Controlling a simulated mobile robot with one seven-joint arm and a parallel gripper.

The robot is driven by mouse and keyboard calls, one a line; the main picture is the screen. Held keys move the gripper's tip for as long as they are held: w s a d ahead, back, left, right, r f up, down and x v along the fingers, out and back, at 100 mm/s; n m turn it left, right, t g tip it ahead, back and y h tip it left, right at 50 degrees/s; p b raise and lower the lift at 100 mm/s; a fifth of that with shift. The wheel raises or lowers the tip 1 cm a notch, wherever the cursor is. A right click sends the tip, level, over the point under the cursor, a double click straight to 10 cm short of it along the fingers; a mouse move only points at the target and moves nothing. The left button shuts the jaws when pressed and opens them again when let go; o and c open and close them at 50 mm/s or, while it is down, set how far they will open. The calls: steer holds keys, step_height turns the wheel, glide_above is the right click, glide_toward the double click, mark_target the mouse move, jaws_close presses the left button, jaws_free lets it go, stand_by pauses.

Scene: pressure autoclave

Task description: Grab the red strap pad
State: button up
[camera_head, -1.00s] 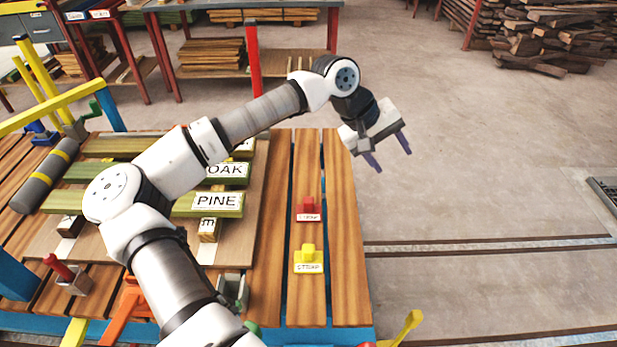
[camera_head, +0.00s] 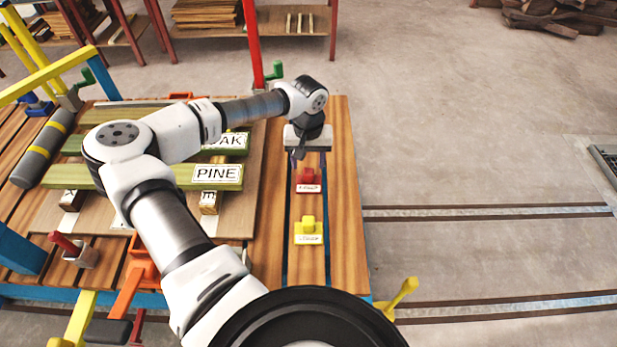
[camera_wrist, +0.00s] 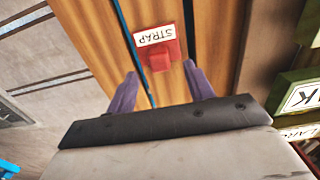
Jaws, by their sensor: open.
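The red strap pad (camera_head: 308,181) is a small red block with a white STRAP label, sitting on the wooden slats of the table's right side. In the wrist view the red strap pad (camera_wrist: 160,47) lies just beyond the gap between my fingers. My gripper (camera_head: 310,163) is open and empty, a little behind the pad on the far side and seemingly above the slats. In the wrist view both purple fingers of my gripper (camera_wrist: 163,82) are spread apart, with the pad between their lines. The fingers do not appear to touch it.
A yellow strap pad (camera_head: 308,231) stands nearer on the same slats. Boards labelled PINE (camera_head: 217,175) and OAK lie left on a wooden panel. A red post (camera_head: 254,45) stands behind the table. Bare floor lies to the right.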

mark_target(308, 173)
steer(key=f, duration=0.1)
steer(key=f+p, duration=0.1)
steer(key=f, duration=0.3)
steer(key=shift+s+p, duration=0.25)
steer(key=shift+p, duration=0.15)
steer(key=shift+r, duration=0.1)
steer(key=c, duration=1)
steer(key=shift+c, duration=0.4)
